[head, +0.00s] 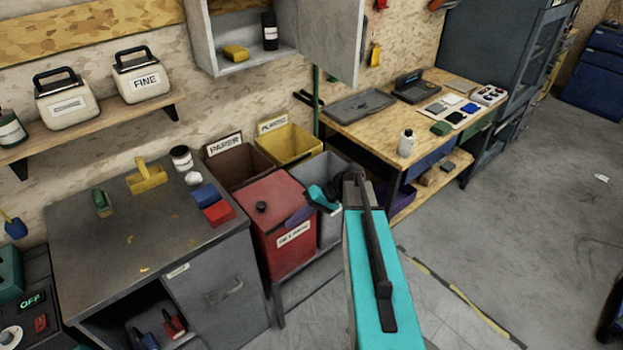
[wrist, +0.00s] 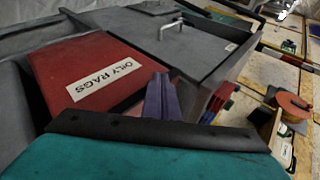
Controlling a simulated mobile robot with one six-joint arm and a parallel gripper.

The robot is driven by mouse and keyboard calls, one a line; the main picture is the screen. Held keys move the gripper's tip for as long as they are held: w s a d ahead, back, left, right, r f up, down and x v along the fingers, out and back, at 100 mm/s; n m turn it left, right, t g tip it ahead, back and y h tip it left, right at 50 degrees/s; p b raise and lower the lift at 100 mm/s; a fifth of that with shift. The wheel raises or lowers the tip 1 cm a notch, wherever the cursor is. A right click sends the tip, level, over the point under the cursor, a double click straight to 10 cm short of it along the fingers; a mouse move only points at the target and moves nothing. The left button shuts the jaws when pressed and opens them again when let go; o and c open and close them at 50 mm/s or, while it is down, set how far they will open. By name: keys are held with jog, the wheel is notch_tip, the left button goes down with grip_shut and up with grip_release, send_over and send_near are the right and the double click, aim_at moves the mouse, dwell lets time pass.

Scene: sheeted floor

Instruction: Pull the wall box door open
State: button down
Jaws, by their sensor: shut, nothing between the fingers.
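The grey wall box (head: 205,45) hangs on the board wall at the top of the head view. Its door (head: 331,38) stands swung out at the right side, and the inside shows. A yellow block (head: 236,53) and a dark bottle (head: 269,31) stand inside. The top of the box and door is cut off by the frame. My gripper (head: 297,217) is low in front of the red bin, well below the box and apart from the door. Its purple fingers are together and empty; they also show in the wrist view (wrist: 162,98).
The red oily rags bin (head: 272,208) is close by the fingers, also in the wrist view (wrist: 95,72). A grey cabinet (head: 150,235) stands left, a wooden workbench (head: 385,120) right. Yellow (head: 290,147) and brown (head: 235,168) bins stand below the box.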

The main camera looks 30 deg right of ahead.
jog(key=s+a+f+g+h+b, duration=0.1)
jog(key=s+a+f+g, duration=0.1)
jog(key=s+a+f, duration=0.4)
jog(key=s+a+f+g+h+b, duration=0.1)
jog(key=s+f, duration=0.3)
jog(key=f, duration=0.3)
jog(key=s+a+f+g+h, duration=0.2)
jog(key=s+a+f, duration=0.2)
jog(key=f, duration=0.3)
jog(key=s+f+g+h+b, duration=0.1)
jog(key=s+f+h, duration=0.2)
jog(key=s+f, duration=0.3)
jog(key=s+a+f+g+h+b, duration=0.1)
jog(key=s+f, duration=0.5)
jog(key=s, duration=0.8)
jog(key=shift+f+g+h+b, duration=0.4)
jog(key=shift+g+h+b, duration=0.1)
jog(key=shift+h, duration=0.4)
jog(key=shift+d, duration=0.1)
